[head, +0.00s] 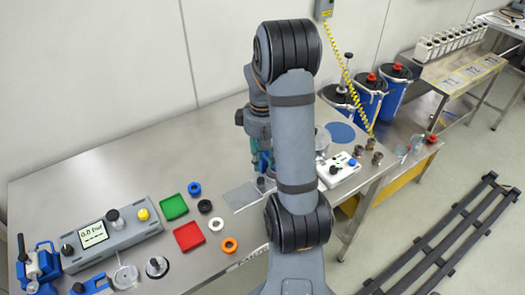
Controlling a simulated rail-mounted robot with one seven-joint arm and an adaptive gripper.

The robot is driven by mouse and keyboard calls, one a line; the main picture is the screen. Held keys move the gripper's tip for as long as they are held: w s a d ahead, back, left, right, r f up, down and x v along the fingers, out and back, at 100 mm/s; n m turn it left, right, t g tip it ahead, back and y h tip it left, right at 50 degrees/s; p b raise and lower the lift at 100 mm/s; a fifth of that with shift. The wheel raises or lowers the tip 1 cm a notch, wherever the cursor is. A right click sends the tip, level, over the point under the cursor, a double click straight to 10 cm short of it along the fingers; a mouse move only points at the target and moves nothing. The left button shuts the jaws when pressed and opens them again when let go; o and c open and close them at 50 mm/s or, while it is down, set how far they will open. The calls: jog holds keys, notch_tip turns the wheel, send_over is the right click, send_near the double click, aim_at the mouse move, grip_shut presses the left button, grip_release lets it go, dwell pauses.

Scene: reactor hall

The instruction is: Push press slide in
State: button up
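I cannot tell for sure which part is the press slide. A blue device with dark and metal parts (40,264) stands at the lower left of the bench, and a second low blue piece with a black knob (95,286) is cut off by the bottom edge. Either may belong to the press. My gripper (263,167) points down over the middle of the bench, well to the right of both blue pieces. My own arm largely covers it, so its fingertips and whether it is open do not show clearly.
A grey gauge box (120,232) stands beside the blue device. Green (174,207) and red (189,236) trays and several coloured rings lie right of it. A white instrument (338,171) and small metal parts stand further right. The bench's back left (110,175) is clear.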

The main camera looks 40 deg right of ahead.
notch_tip(320, 180, up, 4)
jog(key=shift+f, duration=0.1)
dwell(0.5)
